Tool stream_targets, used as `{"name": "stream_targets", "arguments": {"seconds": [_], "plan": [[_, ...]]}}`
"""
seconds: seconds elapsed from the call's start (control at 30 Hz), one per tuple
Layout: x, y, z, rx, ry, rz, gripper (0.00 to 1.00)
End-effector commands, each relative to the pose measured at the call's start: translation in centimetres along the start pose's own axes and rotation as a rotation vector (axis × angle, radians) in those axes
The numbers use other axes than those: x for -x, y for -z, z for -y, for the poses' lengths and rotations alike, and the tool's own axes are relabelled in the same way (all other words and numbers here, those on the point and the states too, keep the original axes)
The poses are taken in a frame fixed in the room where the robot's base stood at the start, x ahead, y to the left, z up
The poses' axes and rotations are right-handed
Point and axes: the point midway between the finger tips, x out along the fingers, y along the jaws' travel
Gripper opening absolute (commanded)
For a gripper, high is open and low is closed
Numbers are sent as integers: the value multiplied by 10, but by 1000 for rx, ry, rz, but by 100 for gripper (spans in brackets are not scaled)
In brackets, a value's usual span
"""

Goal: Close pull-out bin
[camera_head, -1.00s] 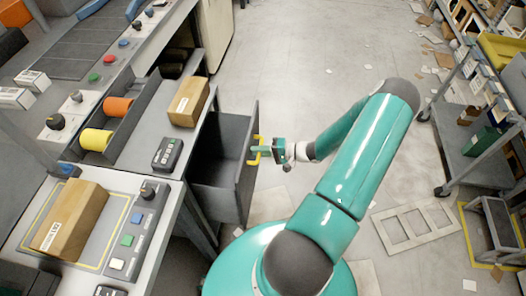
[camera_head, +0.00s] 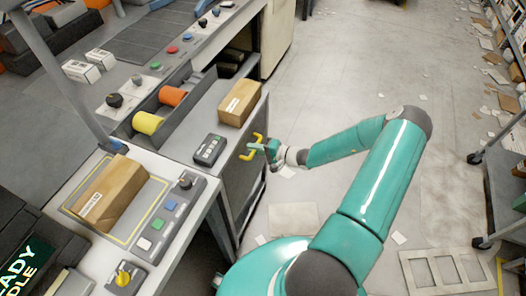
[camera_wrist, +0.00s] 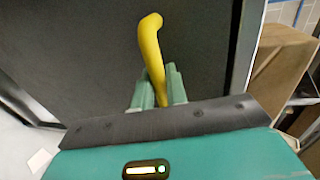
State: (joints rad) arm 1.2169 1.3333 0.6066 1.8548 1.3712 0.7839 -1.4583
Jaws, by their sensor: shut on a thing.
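The pull-out bin (camera_head: 241,187) is a dark grey drawer under the workbench. In the head view its front lies about flush with the bench side, and no open interior shows. Its yellow handle (camera_head: 254,148) stands out from the front. My gripper (camera_head: 268,148) is shut on this handle. In the wrist view the handle (camera_wrist: 151,60) runs up from between the green fingers (camera_wrist: 157,88), against the dark bin front (camera_wrist: 85,50). The fingertips' far side is hidden.
A cardboard box (camera_head: 239,102) stands on the bench above the bin, near a keypad (camera_head: 209,149). Another box (camera_head: 110,197) lies on the nearer bench. A cart (camera_head: 505,185) and a pale slatted frame (camera_head: 445,272) are at right. The floor between is mostly clear.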

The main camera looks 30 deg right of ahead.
Motion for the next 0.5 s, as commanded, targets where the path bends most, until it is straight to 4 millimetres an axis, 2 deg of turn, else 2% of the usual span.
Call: {"name": "stream_targets", "arguments": {"seconds": [0.4,0.43,0.5], "plan": [[-6,1,2,1,2,0,0],[-6,1,2,1,2,0,19],[-6,0,3,1,3,0,19]]}}
